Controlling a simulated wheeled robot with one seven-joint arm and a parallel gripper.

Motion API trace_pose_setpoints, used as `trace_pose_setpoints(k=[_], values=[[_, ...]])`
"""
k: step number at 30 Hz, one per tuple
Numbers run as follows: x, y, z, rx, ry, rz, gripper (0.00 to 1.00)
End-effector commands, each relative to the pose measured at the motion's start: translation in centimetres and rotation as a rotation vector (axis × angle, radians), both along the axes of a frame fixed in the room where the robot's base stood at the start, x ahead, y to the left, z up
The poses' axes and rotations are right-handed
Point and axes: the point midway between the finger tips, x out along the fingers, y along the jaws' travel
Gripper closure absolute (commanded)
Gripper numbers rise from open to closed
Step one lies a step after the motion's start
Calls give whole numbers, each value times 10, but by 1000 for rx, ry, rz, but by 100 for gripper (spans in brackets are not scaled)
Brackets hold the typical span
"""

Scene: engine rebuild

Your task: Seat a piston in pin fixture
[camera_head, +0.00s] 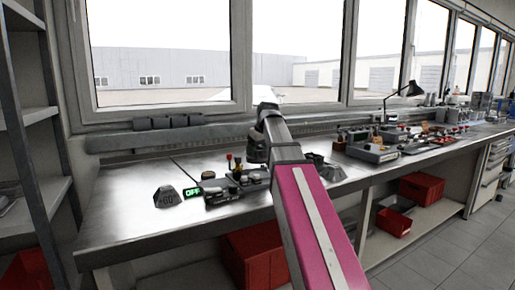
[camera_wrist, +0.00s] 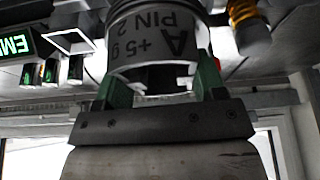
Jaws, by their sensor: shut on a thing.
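My gripper (camera_wrist: 160,85) is shut on a grey metal piston (camera_wrist: 155,38), its green fingertips on either side of the skirt. The piston carries dark lettering that reads "A", "PIN 2" and "+5 g". Its far end is cut off by the top edge of the wrist view. In the head view my arm reaches over the bench, and the piston cannot be made out clearly. A dark bench unit (camera_head: 237,188) with yellow and red knobs, perhaps the pin fixture, stands near the gripper end of the arm. I cannot tell whether the piston touches it.
A green-lit display (camera_head: 193,191) and a grey marked block (camera_head: 167,197) stand left of the unit. The metal bench (camera_head: 125,215) is clear at its left. More equipment (camera_head: 370,146) stands to the right. Red bins (camera_head: 255,252) sit below, and a shelf rack (camera_head: 30,150) stands at far left.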

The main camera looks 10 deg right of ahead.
Motion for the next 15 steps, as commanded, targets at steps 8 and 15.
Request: trace_pose_setpoints(k=[8, 15], values=[[-1, 0, -20, 0, 1, 0, 79], [0, 0, -37, 0, 0, 0, 79]])
